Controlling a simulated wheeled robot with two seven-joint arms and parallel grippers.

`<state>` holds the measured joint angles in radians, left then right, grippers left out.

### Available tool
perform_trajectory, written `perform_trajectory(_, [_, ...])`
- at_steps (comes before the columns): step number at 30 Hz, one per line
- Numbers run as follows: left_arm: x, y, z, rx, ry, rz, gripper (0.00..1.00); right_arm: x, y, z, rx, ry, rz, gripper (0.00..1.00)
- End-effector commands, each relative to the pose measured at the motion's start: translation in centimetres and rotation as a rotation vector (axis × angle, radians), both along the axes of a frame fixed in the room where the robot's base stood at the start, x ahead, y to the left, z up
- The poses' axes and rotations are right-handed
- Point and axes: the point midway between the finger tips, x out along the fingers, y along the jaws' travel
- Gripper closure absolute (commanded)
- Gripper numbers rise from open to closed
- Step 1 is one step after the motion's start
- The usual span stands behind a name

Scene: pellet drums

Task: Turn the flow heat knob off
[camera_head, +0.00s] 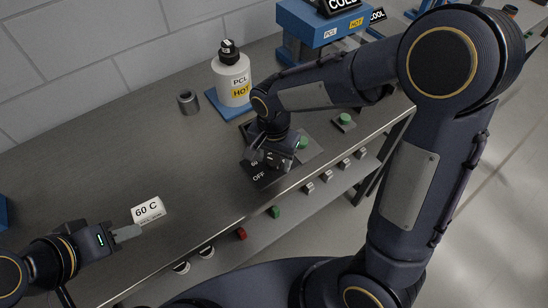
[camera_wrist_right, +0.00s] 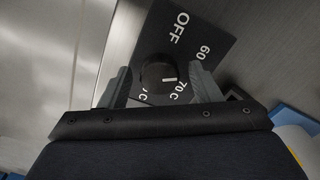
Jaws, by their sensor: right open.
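The dark round knob (camera_wrist_right: 158,76) sits on a black dial plate (camera_wrist_right: 215,40) marked OFF, 60 and 70 C. A short white mark on the knob lies on the side toward the 70 C label. My right gripper (camera_wrist_right: 157,84) is open, with one finger on each side of the knob; I cannot tell whether they touch it. In the head view, my right gripper (camera_head: 272,157) is over the dial plate (camera_head: 264,177) and mostly hides the knob; OFF shows at the near edge.
The left-middle bench is clear.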

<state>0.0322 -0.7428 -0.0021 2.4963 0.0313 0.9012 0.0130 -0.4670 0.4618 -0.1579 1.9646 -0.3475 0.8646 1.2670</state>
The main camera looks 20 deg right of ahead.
Motion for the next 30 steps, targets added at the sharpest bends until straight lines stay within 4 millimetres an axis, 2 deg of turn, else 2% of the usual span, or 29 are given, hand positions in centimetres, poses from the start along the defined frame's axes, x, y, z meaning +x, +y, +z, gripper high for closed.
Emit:
perform_trajectory(3, [0.0, 0.0, 0.04, 0.0, 0.0, 0.0, 0.64, -0.05, -0.01, -0.7, 0.0, 0.001, 0.0, 0.43])
perform_trajectory(11, [0.0, 0.0, 0.02, 0.0, 0.0, 0.0, 0.64, -0.03, 0.0, -0.8, 0.001, 0.001, 0.0, 0.43])
perform_trajectory(21, [0.0, 0.0, 0.02, 0.0, 0.0, 0.0, 0.64, -0.03, 0.0, -0.78, 0.001, 0.0, 0.0, 0.87])
perform_trajectory(30, [0.0, 0.0, -0.11, 0.0, 0.0, 0.0, 0.64, -0.02, 0.0, -0.8, 0.001, 0.0, 0.036, 0.87])
